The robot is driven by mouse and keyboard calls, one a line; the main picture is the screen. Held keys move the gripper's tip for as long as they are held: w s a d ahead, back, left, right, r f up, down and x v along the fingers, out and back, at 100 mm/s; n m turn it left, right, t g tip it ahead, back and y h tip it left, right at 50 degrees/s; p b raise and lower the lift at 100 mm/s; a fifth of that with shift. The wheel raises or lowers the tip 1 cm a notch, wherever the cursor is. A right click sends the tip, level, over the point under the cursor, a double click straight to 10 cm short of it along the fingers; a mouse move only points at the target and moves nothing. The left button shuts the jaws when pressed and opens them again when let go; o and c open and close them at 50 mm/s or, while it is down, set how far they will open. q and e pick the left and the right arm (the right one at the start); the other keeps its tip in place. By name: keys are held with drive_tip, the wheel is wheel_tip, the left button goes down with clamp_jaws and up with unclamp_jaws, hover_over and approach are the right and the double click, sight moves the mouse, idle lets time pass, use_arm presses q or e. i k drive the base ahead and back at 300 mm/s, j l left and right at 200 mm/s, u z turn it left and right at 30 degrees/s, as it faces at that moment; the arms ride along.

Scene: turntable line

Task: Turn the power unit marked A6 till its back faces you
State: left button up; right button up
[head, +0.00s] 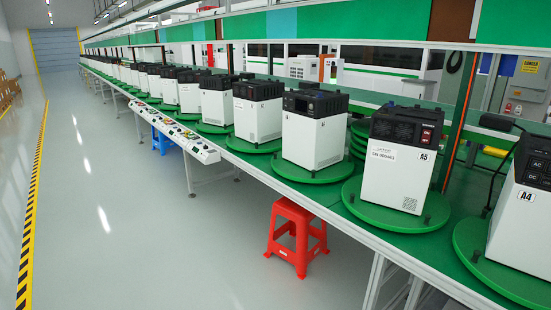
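No A6 mark is readable on any unit in the head view. The unit marked A5 (391,178) stands upright on a green round turntable (428,222), with a red switch on its black top part and a serial-number label on a white side. The unit marked A4 (520,240) is cut off by the right edge, on its own turntable (487,273). Left of A5, a white unit with a black top (312,142) stands on another turntable (290,170); no mark shows on its visible faces. Neither of my grippers is in view.
A long line of similar units runs away along the green-topped bench (345,215). A red stool (297,237) stands on the floor before the bench, a blue stool (162,141) farther off. A control-panel shelf (172,128) juts out at the bench front. The grey floor at left is clear.

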sight(341, 170)
drive_tip(key=i+j+z, duration=0.15)
drive_tip(key=i+z, duration=0.3)
drive_tip(key=i, duration=0.15)
drive_tip(key=i+j+z, duration=0.3)
drive_tip(key=i+z, duration=0.15)
drive_tip(key=i+j+z, duration=0.45)
drive_tip(key=i+j, duration=0.1)
drive_tip(key=i, duration=0.05)
